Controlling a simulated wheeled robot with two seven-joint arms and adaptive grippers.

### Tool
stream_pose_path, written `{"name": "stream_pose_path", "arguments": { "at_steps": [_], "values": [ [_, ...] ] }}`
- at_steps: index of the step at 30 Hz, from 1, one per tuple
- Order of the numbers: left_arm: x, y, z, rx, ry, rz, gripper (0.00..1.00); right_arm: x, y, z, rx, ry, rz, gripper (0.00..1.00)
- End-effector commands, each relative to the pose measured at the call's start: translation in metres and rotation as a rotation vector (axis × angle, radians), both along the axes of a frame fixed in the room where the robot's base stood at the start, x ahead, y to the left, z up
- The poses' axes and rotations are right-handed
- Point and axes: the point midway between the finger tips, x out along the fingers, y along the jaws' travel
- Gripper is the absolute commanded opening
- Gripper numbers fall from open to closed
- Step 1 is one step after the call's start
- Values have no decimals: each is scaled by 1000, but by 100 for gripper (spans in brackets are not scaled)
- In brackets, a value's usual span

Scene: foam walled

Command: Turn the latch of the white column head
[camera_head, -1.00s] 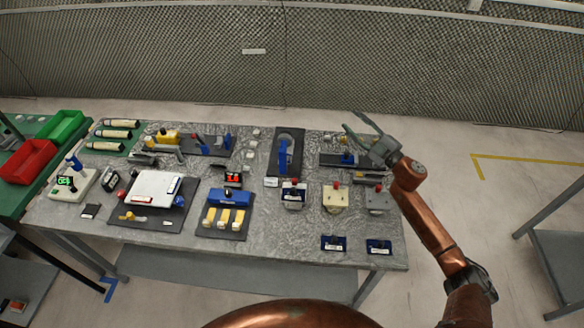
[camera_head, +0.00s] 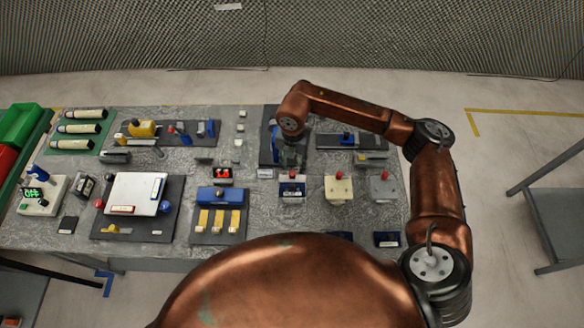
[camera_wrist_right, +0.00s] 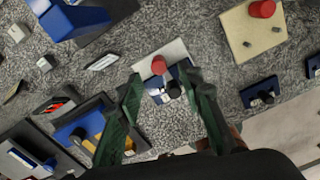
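The white column head (camera_head: 291,187) stands on the table with a red knob on top and a blue labelled front. It also shows in the right wrist view (camera_wrist_right: 173,52). There, its red knob (camera_wrist_right: 159,65) is near the middle, with a black latch knob (camera_wrist_right: 173,89) on the blue front. My right gripper (camera_head: 292,160) points down above and just behind it. In the wrist view its green fingers (camera_wrist_right: 162,88) are spread apart, one on either side of the head, with nothing gripped. Whether they touch it cannot be told. My left gripper is out of view.
A cream column head (camera_head: 339,190) and a grey one (camera_head: 384,188) stand to the right. A blue block with yellow strips (camera_head: 220,198) lies left. A tall blue fixture (camera_wrist_right: 72,18) stands close behind. A blue plate (camera_head: 387,239) lies near the front edge.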

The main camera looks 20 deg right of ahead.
Motion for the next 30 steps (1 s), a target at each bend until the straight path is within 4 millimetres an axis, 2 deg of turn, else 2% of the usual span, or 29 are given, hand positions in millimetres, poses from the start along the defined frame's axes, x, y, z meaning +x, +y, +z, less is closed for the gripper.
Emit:
{"name": "stream_pose_path", "arguments": {
  "at_steps": [3,5,8,12,16,21,30],
  "values": [
    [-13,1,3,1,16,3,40,-1,0,-21,2,5,-1,34],
    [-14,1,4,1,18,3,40,-1,1,-30,3,5,0,34],
    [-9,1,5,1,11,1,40,0,0,-42,4,3,-1,34],
    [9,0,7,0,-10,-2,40,-1,-1,-52,3,4,-3,34],
    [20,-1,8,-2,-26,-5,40,0,-1,-54,4,2,-3,34],
    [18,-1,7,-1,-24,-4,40,0,0,-54,5,2,-2,34],
    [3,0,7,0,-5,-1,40,0,0,-54,5,2,-2,14]
  ]
}}
